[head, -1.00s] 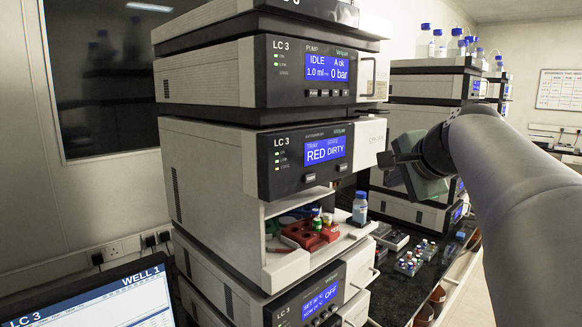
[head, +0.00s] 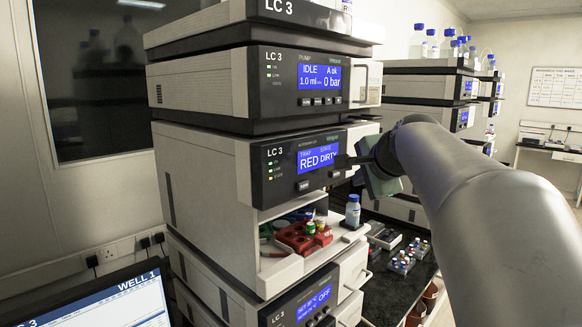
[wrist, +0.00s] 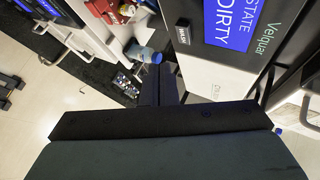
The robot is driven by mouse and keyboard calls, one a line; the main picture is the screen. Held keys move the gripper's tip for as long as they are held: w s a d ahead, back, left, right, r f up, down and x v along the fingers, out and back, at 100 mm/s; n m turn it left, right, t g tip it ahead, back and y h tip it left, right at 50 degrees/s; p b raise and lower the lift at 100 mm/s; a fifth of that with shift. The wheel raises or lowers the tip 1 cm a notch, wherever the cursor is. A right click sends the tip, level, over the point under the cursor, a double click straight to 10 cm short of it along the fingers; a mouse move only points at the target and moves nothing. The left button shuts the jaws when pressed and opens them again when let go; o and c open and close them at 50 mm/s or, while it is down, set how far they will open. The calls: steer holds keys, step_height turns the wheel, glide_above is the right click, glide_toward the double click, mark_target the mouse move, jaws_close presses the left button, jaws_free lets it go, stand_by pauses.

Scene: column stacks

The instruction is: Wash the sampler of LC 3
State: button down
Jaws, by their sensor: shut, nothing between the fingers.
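The sampler of LC 3 (head: 262,172) is the middle module of the stack, with a blue display (head: 318,157) reading RED and DIRTY. Its lower bay is open in front. My gripper (head: 343,162) is shut and empty, its tips close to the right part of the sampler's panel; I cannot tell whether they touch. In the wrist view the shut fingers (wrist: 158,82) point at the panel's lower edge. A button marked WASH (wrist: 182,34) shows there, a little beyond and right of the fingertips, below the STATE DIRTY display (wrist: 230,22).
A red tray (head: 297,238) with vials sits in the open bay. A blue-capped bottle (head: 352,211) stands at the bay's right. The pump (head: 262,85) reading IDLE is above. Vial racks (head: 402,258) lie on the dark bench. A monitor (head: 105,300) stands at front left.

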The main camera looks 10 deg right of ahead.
mark_target(337, 179)
steer(key=shift+w+a+p, duration=0.2)
steer(key=shift+w+a, duration=0.15)
steer(key=shift+w, duration=0.2)
steer(key=shift+w+a+p, duration=0.2)
steer(key=shift+w+a, duration=0.1)
steer(key=shift+w, duration=0.2)
steer(key=shift+w+a, duration=0.1)
stand_by(1.3)
steer(key=shift+w+a+p, duration=0.15)
steer(key=shift+w+p, duration=0.1)
steer(key=shift+p, duration=0.05)
steer(key=shift+w+a, duration=0.2)
steer(key=shift+w, duration=0.15)
stand_by(0.6)
steer(key=shift+s, duration=0.1)
steer(key=shift+s+d+b, duration=0.3)
steer(key=shift+s+d, duration=0.1)
steer(key=shift+s, duration=0.2)
steer(key=shift+s+d+b, duration=0.4)
steer(key=shift+s+d, duration=0.05)
steer(key=shift+s, duration=0.25)
steer(key=shift+s+d+b, duration=0.45)
steer(key=shift+s, duration=0.3)
steer(key=shift+s+d+b, duration=0.4)
steer(key=shift+s+d, duration=0.05)
steer(key=shift+s, duration=0.25)
